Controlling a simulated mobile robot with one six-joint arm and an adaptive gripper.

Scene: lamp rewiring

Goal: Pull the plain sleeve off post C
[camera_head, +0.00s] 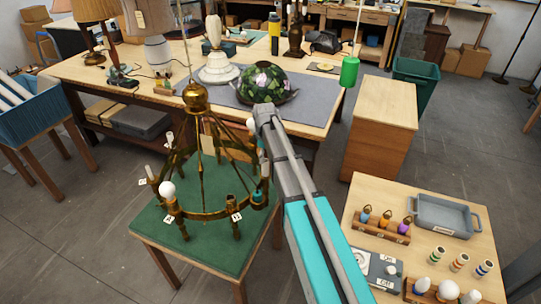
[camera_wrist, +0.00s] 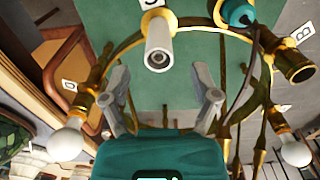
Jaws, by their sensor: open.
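A brass ring chandelier (camera_head: 200,214) stands on a green-topped table (camera_head: 150,228). In the wrist view, a plain white sleeve (camera_wrist: 158,46) sits on a post of the ring, beneath a tag cut off by the top edge; its letter is hard to read. Tags D (camera_wrist: 69,85) and B (camera_wrist: 304,33) flank it. My gripper (camera_wrist: 165,88) is open and empty, its fingers apart. The sleeve lies just beyond the fingertips, roughly between them, and I see no contact. In the head view, my arm reaches over the ring's right side and my fingers are not distinguishable.
White bulbs (camera_wrist: 66,140) (camera_wrist: 295,150) sit on neighbouring posts at both sides. A teal piece (camera_wrist: 238,12) with a dark cable is close at the upper right. A small table at the front right holds a grey tray (camera_head: 447,232) and several coloured parts.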

